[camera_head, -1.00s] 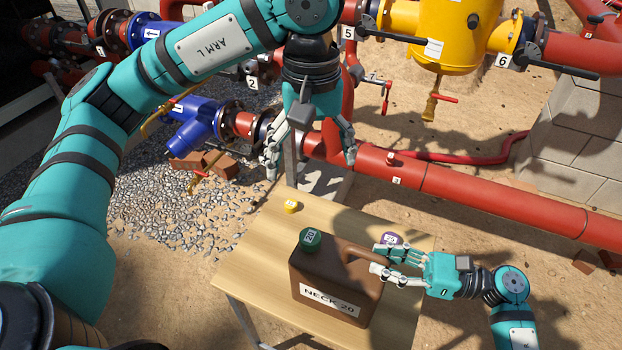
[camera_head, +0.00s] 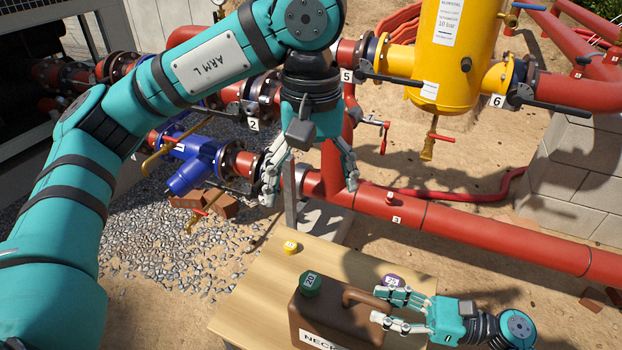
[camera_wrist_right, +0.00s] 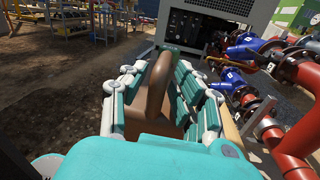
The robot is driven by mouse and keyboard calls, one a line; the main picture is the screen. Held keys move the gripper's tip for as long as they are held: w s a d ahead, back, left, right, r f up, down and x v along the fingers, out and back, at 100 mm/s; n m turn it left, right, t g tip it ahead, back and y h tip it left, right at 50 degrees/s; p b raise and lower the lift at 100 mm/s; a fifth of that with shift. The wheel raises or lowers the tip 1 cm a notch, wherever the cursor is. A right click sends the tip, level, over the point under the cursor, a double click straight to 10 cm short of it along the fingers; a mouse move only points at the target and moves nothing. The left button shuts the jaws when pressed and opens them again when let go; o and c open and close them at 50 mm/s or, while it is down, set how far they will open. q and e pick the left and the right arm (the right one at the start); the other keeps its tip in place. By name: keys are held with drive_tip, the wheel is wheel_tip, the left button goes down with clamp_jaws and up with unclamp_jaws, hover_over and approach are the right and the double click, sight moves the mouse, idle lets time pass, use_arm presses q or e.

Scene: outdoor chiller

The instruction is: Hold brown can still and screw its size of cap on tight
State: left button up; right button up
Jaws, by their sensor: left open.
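The brown can (camera_head: 330,318) stands on the wooden table, its lower part cut off in the head view. Its label, partly visible, starts with NECK. A green cap (camera_head: 311,283) marked 20 sits on its neck; how tight it is cannot be seen. My right gripper (camera_head: 380,306) is closed around the can's handle, which also shows between the fingers in the right wrist view (camera_wrist_right: 157,88). My left gripper (camera_head: 310,190) is open and empty, fingers pointing down, well above the can.
The wooden table (camera_head: 250,287) is clear left of the can. Behind it run a red pipe (camera_head: 450,228), blue valves (camera_head: 195,165) and a yellow vessel (camera_head: 455,60). A block wall (camera_head: 580,170) stands at right.

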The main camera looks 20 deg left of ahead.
drive_tip(key=shift+o, duration=1.1)
